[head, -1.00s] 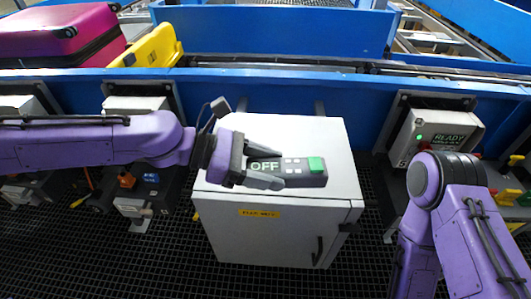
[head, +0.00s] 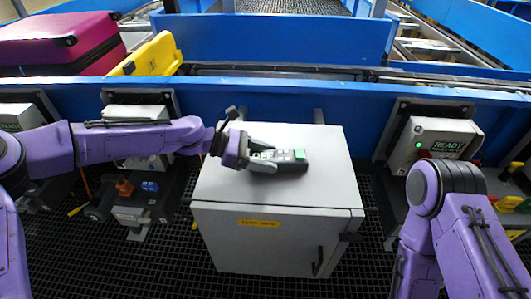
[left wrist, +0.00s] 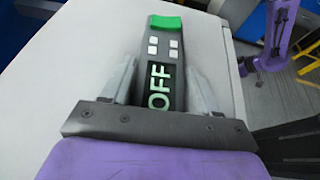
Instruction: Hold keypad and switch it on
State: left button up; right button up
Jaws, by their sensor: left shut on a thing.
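The keypad (head: 292,161) is a dark grey bar with a green button at one end, small white buttons and a display reading OFF. It shows over the top of the grey cabinet (head: 325,190); I cannot tell if it touches it. My left gripper (head: 268,160) is shut on the keypad, one finger along each long side. In the left wrist view the keypad (left wrist: 165,48) lies between the fingers, with OFF lit near the palm and the green button at the far end, clear of the fingers. My right arm stands at the right; its gripper is out of view.
A blue conveyor wall (head: 280,102) runs behind the cabinet. A pink suitcase (head: 60,45) and a yellow tray (head: 150,55) are at the back left. A control box (head: 432,138) with a READY sign and green light is at the right. The cabinet top's right part is bare.

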pick_arm(q)
jog(key=shift+s+r, duration=0.1)
jog(key=shift+f, duration=0.35)
jog(key=o, duration=1)
jog(key=shift+f, duration=0.1)
jog(key=c, duration=1)
